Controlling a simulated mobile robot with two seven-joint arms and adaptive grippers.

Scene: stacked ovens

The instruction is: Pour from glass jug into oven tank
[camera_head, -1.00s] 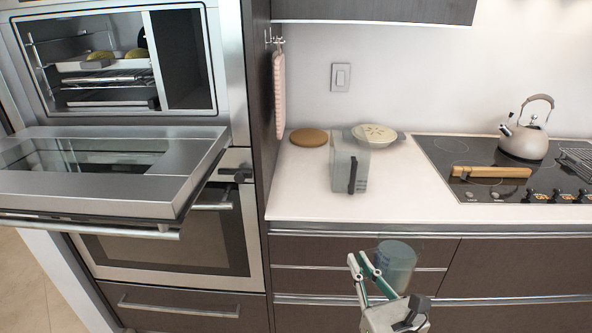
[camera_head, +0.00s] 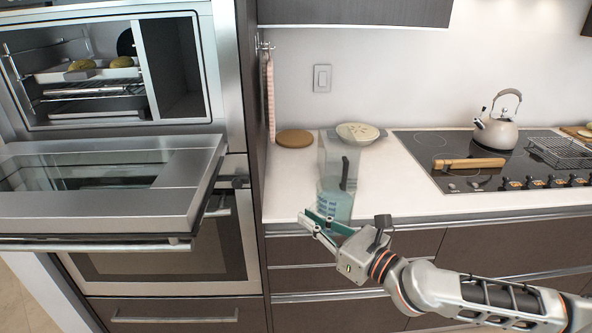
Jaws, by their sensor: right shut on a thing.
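The glass jug (camera_head: 335,208) is a clear, bluish vessel in the head view. My right gripper (camera_head: 326,226) is shut on it, near the counter's front edge. My left gripper is not in view.
An oven door (camera_head: 95,205) hangs open at the left, with food on a tray inside. A kettle (camera_head: 497,130) and a rolling pin (camera_head: 469,163) are on the cooktop at the right.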

